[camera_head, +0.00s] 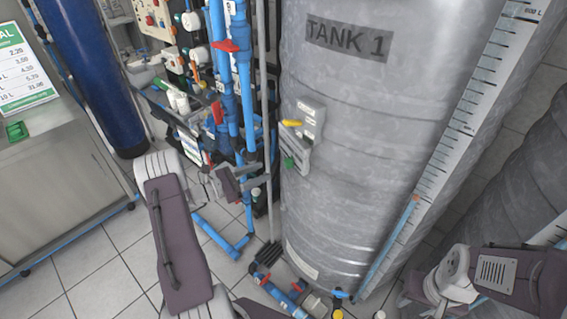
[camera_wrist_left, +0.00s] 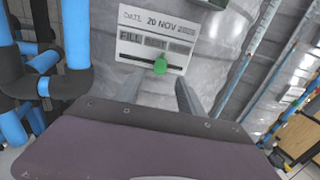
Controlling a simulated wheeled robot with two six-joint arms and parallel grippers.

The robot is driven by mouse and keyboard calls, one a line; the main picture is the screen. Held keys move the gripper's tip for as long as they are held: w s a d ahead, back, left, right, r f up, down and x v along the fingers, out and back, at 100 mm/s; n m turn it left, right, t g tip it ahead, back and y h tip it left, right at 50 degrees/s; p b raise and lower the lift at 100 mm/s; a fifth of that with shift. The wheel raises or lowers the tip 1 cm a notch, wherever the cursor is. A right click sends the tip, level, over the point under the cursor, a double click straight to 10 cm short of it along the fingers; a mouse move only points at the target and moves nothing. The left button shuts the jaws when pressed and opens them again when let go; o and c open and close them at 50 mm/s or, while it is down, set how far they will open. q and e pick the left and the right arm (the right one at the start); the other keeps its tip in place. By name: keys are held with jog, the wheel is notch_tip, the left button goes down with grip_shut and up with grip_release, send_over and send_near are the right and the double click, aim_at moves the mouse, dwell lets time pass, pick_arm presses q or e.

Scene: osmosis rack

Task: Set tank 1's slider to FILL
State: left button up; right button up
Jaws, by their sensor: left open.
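Tank 1 (camera_head: 350,180) is a large grey metal tank with a dark "TANK 1" plate. A small pale slider panel (camera_head: 300,146) is on its left front side, with a green knob (camera_head: 289,162) low on it. The green knob (camera_wrist_left: 160,65) stands near the middle of the slot, right of FILL. My right gripper's fingers are unclear.
A yellow handle (camera_head: 291,123) juts out above the green knob. Blue pipes (camera_head: 247,80) and red valves stand close left of the tank. A white level scale (camera_head: 470,105) runs down the tank's right side. My right arm (camera_head: 510,275) is at lower right.

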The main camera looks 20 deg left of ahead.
aim_at(285, 164)
pick_arm(q)
jog(key=x, duration=0.9)
jog(key=shift+w+d+p, duration=0.15)
jog(key=shift+d+p, duration=0.05)
jog(key=shift+p, duration=0.15)
grip_shut()
dwell(0.9)
